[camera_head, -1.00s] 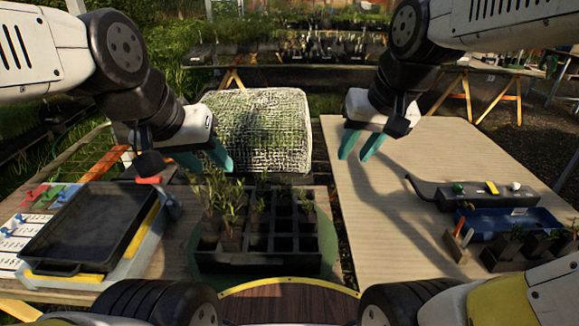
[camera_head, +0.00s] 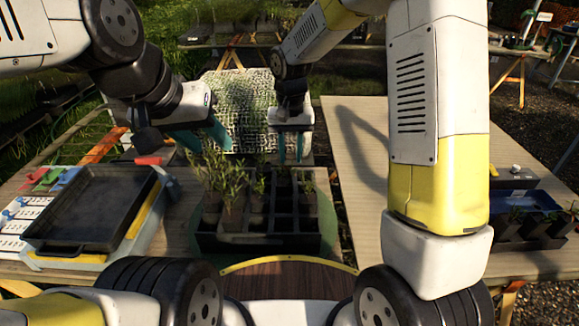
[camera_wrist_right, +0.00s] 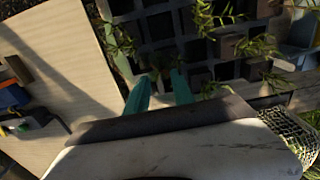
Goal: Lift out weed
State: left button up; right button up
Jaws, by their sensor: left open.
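A black cell tray (camera_head: 262,243) sits in the middle of the table, with leafy seedlings (camera_head: 228,180) in dark pots mainly on its left side and several empty cells on the right. I cannot tell which plant is the weed. My right gripper (camera_head: 291,160) points down over the tray's back right part, its teal fingers apart. The right wrist view shows the tray (camera_wrist_right: 172,42) with a small plant (camera_wrist_right: 158,62) just beyond and between the open fingertips (camera_wrist_right: 160,86); contact is unclear. My left gripper (camera_head: 208,143) is open and empty, behind the tray's left side.
A black shallow tray (camera_head: 92,210) lies at left beside coloured clips (camera_head: 40,187). A mesh-covered bale (camera_head: 235,105) stands behind the cell tray. At right, a blue bin (camera_head: 525,203) and dark pots (camera_head: 520,228) stand on the board (camera_head: 350,200), whose left part is clear.

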aim_at(290, 182)
notch_tip(290, 182, down, 6)
jog(key=shift+s+a+f, duration=0.1)
jog(key=shift+a+f, duration=0.05)
jog(key=shift+f, duration=0.05)
jog(key=shift+c, duration=0.4)
grip_shut()
